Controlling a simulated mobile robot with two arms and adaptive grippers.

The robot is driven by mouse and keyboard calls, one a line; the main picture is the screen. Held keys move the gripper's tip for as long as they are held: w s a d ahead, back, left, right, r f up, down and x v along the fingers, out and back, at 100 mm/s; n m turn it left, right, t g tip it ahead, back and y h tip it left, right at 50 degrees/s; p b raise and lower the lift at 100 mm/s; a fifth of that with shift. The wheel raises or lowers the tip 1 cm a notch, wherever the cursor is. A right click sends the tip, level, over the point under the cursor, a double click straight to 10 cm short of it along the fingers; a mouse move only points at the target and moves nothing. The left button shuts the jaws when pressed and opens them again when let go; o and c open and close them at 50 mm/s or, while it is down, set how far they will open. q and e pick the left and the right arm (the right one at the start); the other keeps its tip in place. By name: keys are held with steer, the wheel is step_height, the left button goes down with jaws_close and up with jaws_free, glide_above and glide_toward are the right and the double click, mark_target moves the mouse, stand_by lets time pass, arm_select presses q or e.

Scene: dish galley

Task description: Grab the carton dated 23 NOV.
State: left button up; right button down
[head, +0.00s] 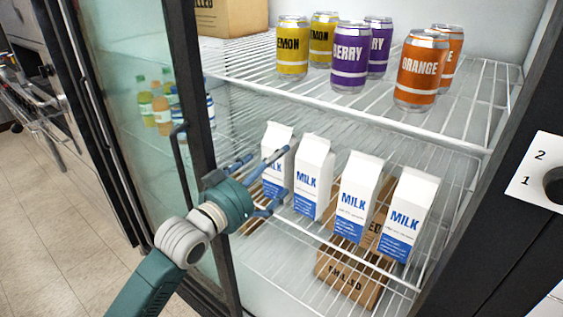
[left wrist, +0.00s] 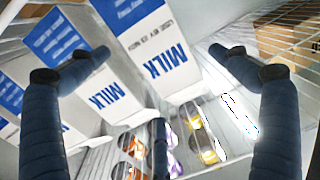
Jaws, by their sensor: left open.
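Several white milk cartons with blue "MILK" lettering stand upright in a row on the wire shelf: the leftmost (head: 279,138), the second (head: 313,172), the third (head: 358,190) and the rightmost (head: 407,212). No date is legible on any of them. My left gripper (head: 268,178) is open and empty in front of the leftmost carton, its fingers hiding part of it. In the left wrist view the cartons appear upside down; a near carton (left wrist: 150,45) shows between the spread fingers (left wrist: 160,52), and another (left wrist: 95,85) lies behind the left finger. Contact cannot be told.
The upper wire shelf (head: 440,115) holds yellow (head: 292,50), purple (head: 350,60) and orange (head: 420,72) cans above the cartons. Cardboard boxes (head: 345,280) lie below them. A glass door with a dark frame (head: 190,90) stands left of my gripper.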

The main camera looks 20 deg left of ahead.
mark_target(286, 156)
arm_select(q)
steer(key=p+x, duration=0.1)
steer(key=x, duration=0.5)
steer(key=shift+w+d, duration=0.1)
steer(key=shift+w, duration=0.05)
steer(key=shift+c, duration=1.3)
steer(key=c, duration=1.8)
steer(key=shift+r, duration=0.25)
